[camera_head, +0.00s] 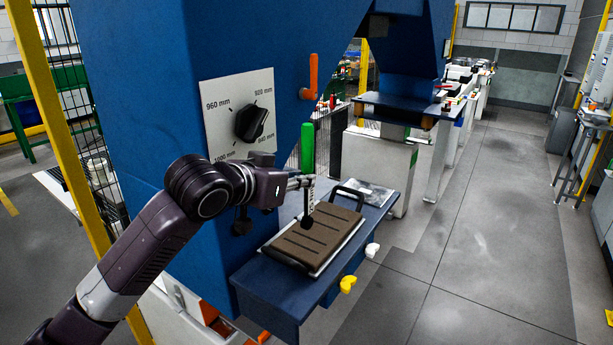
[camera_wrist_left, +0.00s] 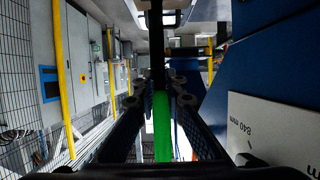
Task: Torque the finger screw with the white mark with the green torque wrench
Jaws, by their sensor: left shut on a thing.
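My left gripper (camera_head: 303,183) is shut on the green torque wrench (camera_head: 307,147). The wrench is upright, green handle up, and its dark lower end is in front of the brown-topped tray; whether it touches the tray I cannot tell. In the left wrist view the green handle (camera_wrist_left: 162,128) shows between the fingers (camera_wrist_left: 160,90). A black knob (camera_head: 242,222) sits on the blue machine below the scale plate, partly beside my wrist. I cannot make out a finger screw with a white mark. My right gripper is not in view.
The blue machine (camera_head: 150,60) carries a scale plate with a black dial (camera_head: 251,123) and an orange lever (camera_head: 311,78). The tray (camera_head: 345,190) lies on a blue shelf (camera_head: 262,285) with yellow (camera_head: 348,284) and white (camera_head: 372,250) knobs on its side.

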